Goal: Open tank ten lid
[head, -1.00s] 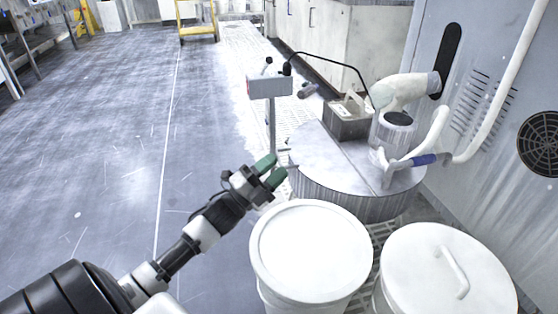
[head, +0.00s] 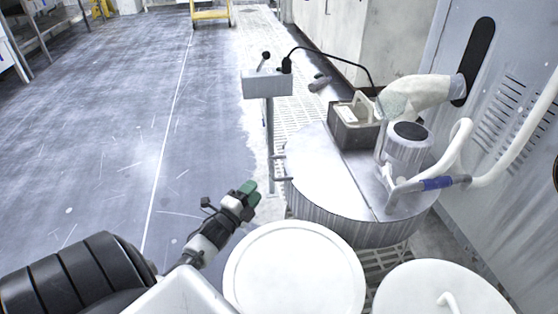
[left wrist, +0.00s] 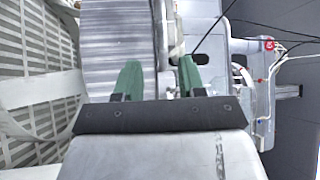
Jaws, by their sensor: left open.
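A round metal tank (head: 340,225) with a flat split lid (head: 325,170) stands right of centre in the head view. The lid looks closed, and no tank number is legible. A thin bar handle (head: 281,168) sticks out at the lid's left side. My left gripper (head: 249,192) is open and empty, left of and a little below the handle, apart from it in the head view. In the left wrist view its green fingers (left wrist: 158,80) stand apart, with the tank's ribbed metal side (left wrist: 115,45) ahead; contact cannot be told. My right gripper is not in view.
Two white lidded drums (head: 295,270) and (head: 440,292) stand in front of the tank. A control box on a post (head: 267,83) stands behind the handle. A motor unit (head: 408,150) and hoses stand on the lid's right. Floor on the left is clear.

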